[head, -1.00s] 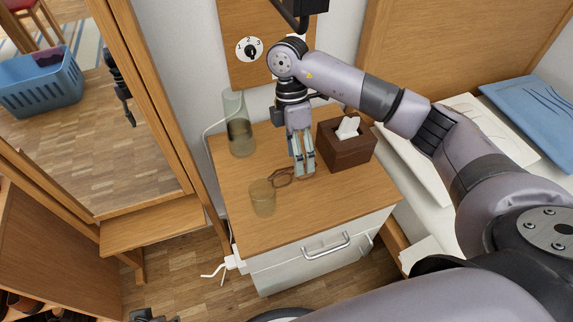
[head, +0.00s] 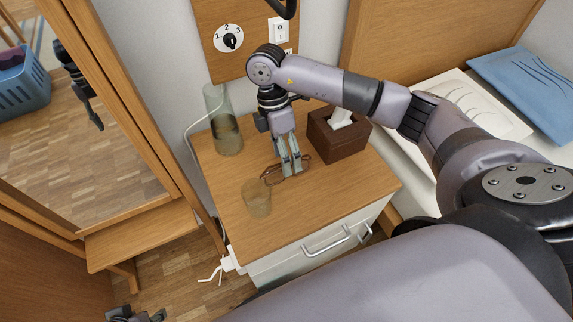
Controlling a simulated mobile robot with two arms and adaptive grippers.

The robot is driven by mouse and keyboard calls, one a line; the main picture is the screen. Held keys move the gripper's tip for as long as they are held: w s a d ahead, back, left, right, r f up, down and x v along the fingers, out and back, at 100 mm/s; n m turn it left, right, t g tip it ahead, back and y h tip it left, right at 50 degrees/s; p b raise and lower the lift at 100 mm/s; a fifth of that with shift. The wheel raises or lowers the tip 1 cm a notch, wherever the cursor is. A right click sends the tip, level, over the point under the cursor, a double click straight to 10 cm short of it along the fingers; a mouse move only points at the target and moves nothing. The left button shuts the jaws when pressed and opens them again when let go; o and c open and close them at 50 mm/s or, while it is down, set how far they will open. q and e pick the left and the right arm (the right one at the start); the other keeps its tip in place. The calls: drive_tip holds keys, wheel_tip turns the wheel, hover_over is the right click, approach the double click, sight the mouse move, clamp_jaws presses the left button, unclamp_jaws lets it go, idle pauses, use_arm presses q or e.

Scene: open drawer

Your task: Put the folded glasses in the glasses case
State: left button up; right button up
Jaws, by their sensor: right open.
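The folded glasses (head: 268,178), thin and brown, lie on the wooden top of the bedside cabinet (head: 235,215). My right gripper (head: 291,173) points down over them, its fingertips low at the cabinet top. It is open; part of the glasses is hidden behind the fingers, and I cannot tell whether they touch. No glasses case can be made out. My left gripper (head: 136,314) shows only as a dark piece at the bottom edge, too cut off to read its jaws.
A see-through tumbler (head: 257,198) stands close in front of the glasses. A tall clear vase (head: 226,130) stands at the back left, and a brown tissue box (head: 338,138) right of the gripper. White drawer fronts with metal handles (head: 325,244) are below.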

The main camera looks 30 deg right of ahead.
drive_tip(key=shift+s+f, duration=0.15)
drive_tip(key=shift+f, duration=0.3)
use_arm(q)
drive_tip(key=shift+s+r, duration=0.15)
drive_tip(key=shift+r, duration=0.2)
use_arm(e)
drive_tip(key=c, duration=1.1)
drive_tip(key=shift+r, duration=0.1)
drive_tip(key=shift+r, duration=0.1)
